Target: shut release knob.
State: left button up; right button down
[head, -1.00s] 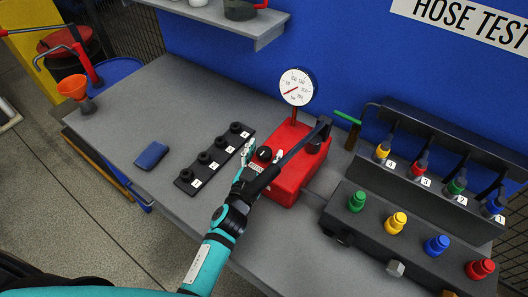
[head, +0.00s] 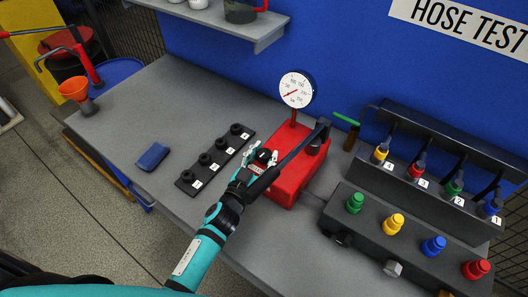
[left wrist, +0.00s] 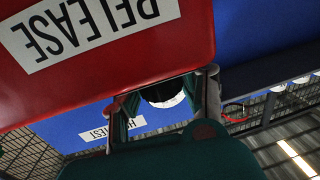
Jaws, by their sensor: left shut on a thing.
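The release knob (head: 264,155) is a small black knob on the front left of the red pump box (head: 291,187). My left gripper (head: 256,162) reaches in from the lower left and is shut on the knob, its light fingers around it. In the left wrist view the dark knob (left wrist: 164,97) shows between the two fingers, under the red box with its upside-down RELEASE label (left wrist: 85,28). How far the knob is turned cannot be told. My right gripper is not in view.
A black pump lever (head: 300,147) slants just above my gripper. A pressure gauge (head: 297,89) stands behind the box. A black strip of numbered sockets (head: 215,160) and a blue block (head: 153,156) lie left. A manifold with coloured caps (head: 393,224) stands right.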

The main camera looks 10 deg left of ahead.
pick_arm(q)
jog(key=shift+a+r+m+g+h+p, duration=0.15)
jog(key=shift+m+g+h+p, duration=0.25)
jog(key=shift+m+h+p, duration=0.6)
jog(key=m+g+h, duration=0.1)
jog(key=h, duration=0.2)
jog(key=shift+w+f+m+g+h, duration=0.1)
jog(key=shift+f+m+g+h, duration=0.1)
jog(key=shift+m+g+h, duration=0.85)
jog(key=shift+f+m+g+h+b, duration=0.15)
jog(key=shift+m+g+h+b, duration=0.4)
jog(key=shift+m+g+h, duration=0.35)
jog(key=m+g+h+b, duration=0.1)
jog(key=m+g+b, duration=0.2)
jog(key=g+b, duration=0.1)
jog(key=m+g+h+b, duration=0.2)
jog(key=m+g+b, duration=0.1)
jog(key=g+b, duration=0.1)
jog(key=m+g+h+b, duration=0.1)
jog(key=m+g+b, duration=0.2)
jog(key=g+b, duration=0.2)
jog(key=shift+w+h+b, duration=0.1)
jog(key=shift+h+b, duration=0.15)
jog(key=shift+b, duration=0.25)
jog(key=shift+r+m+g+b, duration=0.2)
jog(key=shift+m+g+b, duration=0.35)
jog(key=shift+g+b, duration=0.45)
jog(key=o, duration=1.2)
